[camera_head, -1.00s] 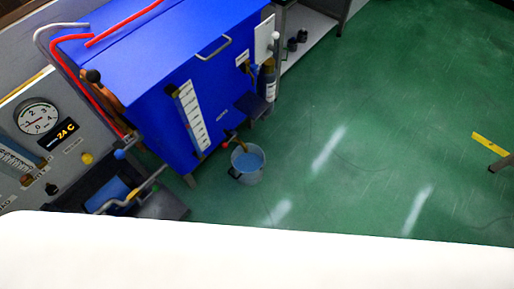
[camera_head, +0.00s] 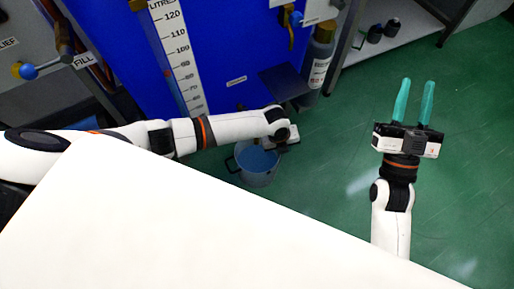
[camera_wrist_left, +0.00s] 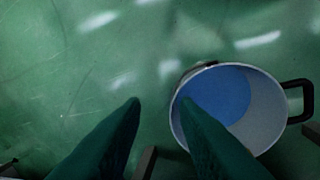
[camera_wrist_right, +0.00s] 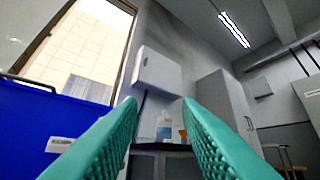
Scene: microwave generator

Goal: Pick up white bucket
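The white bucket (camera_head: 256,176) stands upright on the green floor in front of the blue machine, with blue liquid in it and a dark handle on its left. In the left wrist view the bucket (camera_wrist_left: 262,125) is at the right, with its black handle at the far right. My left gripper (camera_wrist_left: 160,112) is open, its two fingers apart above the floor, the right finger overlapping the bucket's near rim. In the head view the left arm's end hides part of the bucket. My right gripper (camera_head: 413,88) is open and empty, to the right over the floor; its fingers (camera_wrist_right: 160,115) are apart.
The blue machine (camera_head: 225,60) with a litre scale (camera_head: 178,58) stands behind the bucket. The green floor (camera_head: 470,130) to the right is clear.

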